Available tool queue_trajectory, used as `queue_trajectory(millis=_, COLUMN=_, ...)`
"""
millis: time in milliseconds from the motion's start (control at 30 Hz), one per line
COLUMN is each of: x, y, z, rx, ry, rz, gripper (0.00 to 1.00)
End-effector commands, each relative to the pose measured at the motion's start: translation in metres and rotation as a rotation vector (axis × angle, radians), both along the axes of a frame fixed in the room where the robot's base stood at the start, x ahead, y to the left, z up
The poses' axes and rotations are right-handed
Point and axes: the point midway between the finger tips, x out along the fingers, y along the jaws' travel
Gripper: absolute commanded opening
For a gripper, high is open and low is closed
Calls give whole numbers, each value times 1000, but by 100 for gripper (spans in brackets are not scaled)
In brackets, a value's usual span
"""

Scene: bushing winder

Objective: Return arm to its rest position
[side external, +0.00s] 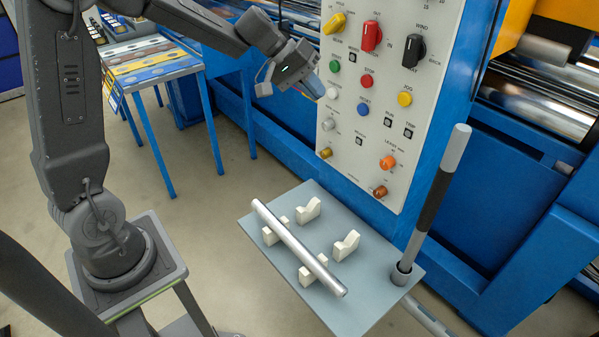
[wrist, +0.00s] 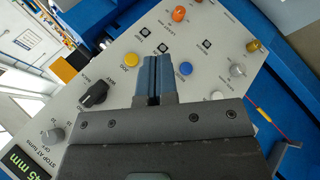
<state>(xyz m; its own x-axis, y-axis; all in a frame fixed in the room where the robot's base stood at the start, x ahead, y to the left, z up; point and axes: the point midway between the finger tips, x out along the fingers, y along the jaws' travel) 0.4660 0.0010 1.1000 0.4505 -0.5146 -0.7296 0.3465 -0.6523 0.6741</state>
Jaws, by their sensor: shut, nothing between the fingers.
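My gripper (side external: 312,86) is in front of the left edge of the control panel (side external: 353,160) in the side external view, its tip close to a white button (side external: 332,93). In the wrist view my gripper (wrist: 151,75) points at the same panel (wrist: 120,110), with its two blue-grey fingers together and nothing between them. I cannot tell whether the fingertips touch the panel.
A grey shelf (side external: 262,283) below the panel holds a metal rod (side external: 297,246) on white V-blocks. A grey lever (side external: 437,190) stands upright-tilted at its right. A blue-legged table (side external: 150,66) stands behind my arm. The floor between is open.

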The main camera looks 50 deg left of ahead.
Motion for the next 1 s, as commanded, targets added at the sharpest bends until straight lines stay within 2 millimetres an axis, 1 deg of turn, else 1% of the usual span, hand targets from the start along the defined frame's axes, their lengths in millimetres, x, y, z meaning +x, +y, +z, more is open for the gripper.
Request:
queue_trajectory(millis=33, x=-21, y=-15, z=14, rx=52, ry=-8, rz=-47, gripper=0)
queue_trajectory(millis=67, x=-34, y=-23, z=19, rx=84, ry=-10, rz=-72, gripper=0)
queue_trajectory(millis=100, x=-51, y=-31, z=25, rx=128, ry=-11, rz=-104, gripper=0)
queue_trajectory(millis=167, x=-77, y=-43, z=31, rx=195, ry=-13, rz=-149, gripper=0)
queue_trajectory(millis=200, x=-94, y=-49, z=35, rx=240, ry=-17, rz=-176, gripper=0)
queue_trajectory(millis=333, x=-149, y=-62, z=40, rx=395, ry=-37, rz=-251, gripper=0)
queue_trajectory(millis=400, x=-178, y=-64, z=40, rx=479, ry=-52, rz=-282, gripper=0)
queue_trajectory(millis=500, x=-212, y=-63, z=36, rx=591, ry=-78, rz=-313, gripper=0)
queue_trajectory(millis=600, x=-238, y=-58, z=31, rx=685, ry=-103, rz=-328, gripper=0)
queue_trajectory(millis=700, x=-253, y=-54, z=26, rx=748, ry=-121, rz=-336, gripper=0)
queue_trajectory(millis=833, x=-262, y=-51, z=23, rx=787, ry=-132, rz=-339, gripper=0)
queue_trajectory(millis=1000, x=-263, y=-50, z=22, rx=794, ry=-133, rz=-339, gripper=0)
